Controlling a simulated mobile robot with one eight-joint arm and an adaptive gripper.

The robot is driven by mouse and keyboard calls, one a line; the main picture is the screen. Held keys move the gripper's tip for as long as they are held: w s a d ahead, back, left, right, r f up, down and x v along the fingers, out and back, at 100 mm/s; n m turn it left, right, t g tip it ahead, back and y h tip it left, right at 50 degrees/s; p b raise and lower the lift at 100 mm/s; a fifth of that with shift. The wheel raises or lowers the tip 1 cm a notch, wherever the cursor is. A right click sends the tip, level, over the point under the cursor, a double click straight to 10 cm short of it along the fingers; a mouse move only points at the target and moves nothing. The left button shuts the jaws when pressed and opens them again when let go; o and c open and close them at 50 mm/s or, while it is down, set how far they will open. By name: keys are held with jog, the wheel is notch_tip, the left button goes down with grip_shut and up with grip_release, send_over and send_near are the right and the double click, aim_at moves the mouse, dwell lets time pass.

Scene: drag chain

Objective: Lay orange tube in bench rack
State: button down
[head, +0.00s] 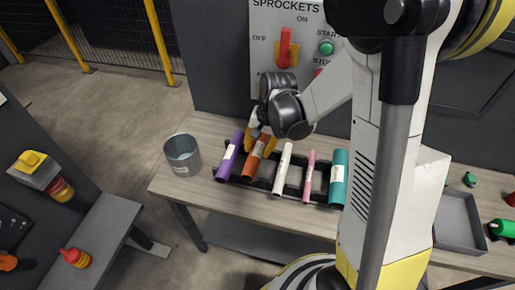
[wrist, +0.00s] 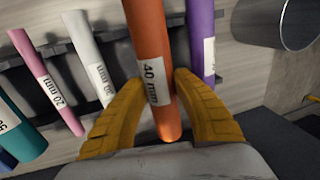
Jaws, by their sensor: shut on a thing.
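The orange tube (head: 252,166) is at the black bench rack (head: 265,182), between the purple tube and the white tube. My gripper (head: 262,143) is shut on it near its upper end. In the wrist view my yellow fingers (wrist: 160,100) stand on both sides of the orange tube (wrist: 150,42), over its 40 mm label. The tube lines up with the neighbouring tubes. I cannot tell whether it rests fully in the rack, as the contact is hidden. The rack also shows in the wrist view (wrist: 52,49).
The purple tube (head: 230,158), white tube (head: 283,170), pink tube (head: 309,176) and teal tube (head: 338,178) lie along the rack. A metal can (head: 183,155) stands left. A grey tray (head: 458,222) is at right. A control panel (head: 290,45) rises behind the bench.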

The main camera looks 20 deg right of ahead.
jog(key=shift+f+b, duration=1.9)
jog(key=shift+f, duration=0.45)
jog(key=c, duration=1)
grip_release()
jog(key=r, duration=0.4)
jog(key=s+d+r, duration=0.1)
jog(key=r, duration=0.3)
jog(key=d+r, duration=0.1)
jog(key=r, duration=0.3)
jog(key=shift+s, duration=0.2)
jog(key=s+a+r+n+t, duration=0.1)
jog(key=s+r+n+t, duration=0.1)
jog(key=s, duration=0.2)
jog(key=s+r+n+t+h, duration=0.1)
jog(key=s+r+n+t, duration=0.1)
jog(key=s, duration=0.2)
jog(key=s+a+r+n+t, duration=0.1)
jog(key=s+r+n+t, duration=0.1)
jog(key=s+r+n, duration=0.1)
jog(key=shift+s+a+h, duration=0.35)
jog(key=shift+s+h, duration=0.05)
jog(key=shift+s, duration=0.2)
